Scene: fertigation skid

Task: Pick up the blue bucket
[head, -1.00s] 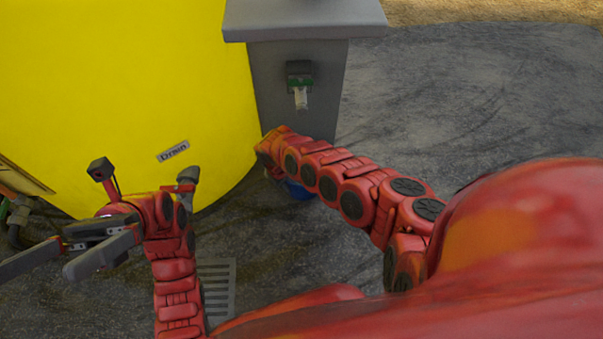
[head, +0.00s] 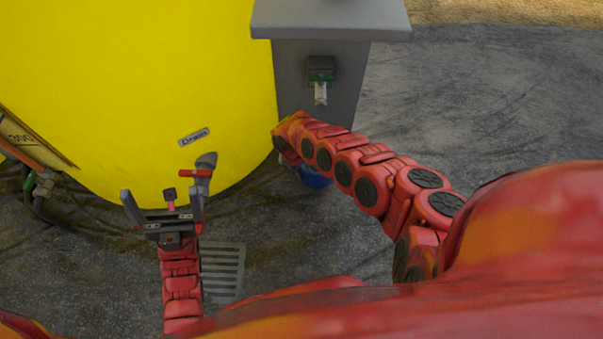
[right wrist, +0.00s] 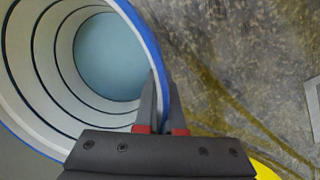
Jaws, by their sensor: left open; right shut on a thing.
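The blue bucket (head: 314,178) is mostly hidden behind my right arm in the head view, below the grey pedestal. In the right wrist view I look into the bucket (right wrist: 150,38), with its blue rim and pale ribbed inside; it looks empty. My right gripper (right wrist: 165,88) is shut on the bucket's rim, one finger inside the wall and one outside. In the head view the right gripper is hidden behind its own arm. My left gripper (head: 162,200) is open and empty, its fingers pointing up in the picture, in front of the yellow tank.
The yellow tank (head: 130,90) with a drain label fills the upper left. A drain valve with a red handle (head: 202,173) sits close to my left gripper. A grey pedestal (head: 330,85) with a small tap stands behind the bucket. A floor grate (head: 222,270) lies in front. Open floor is at right.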

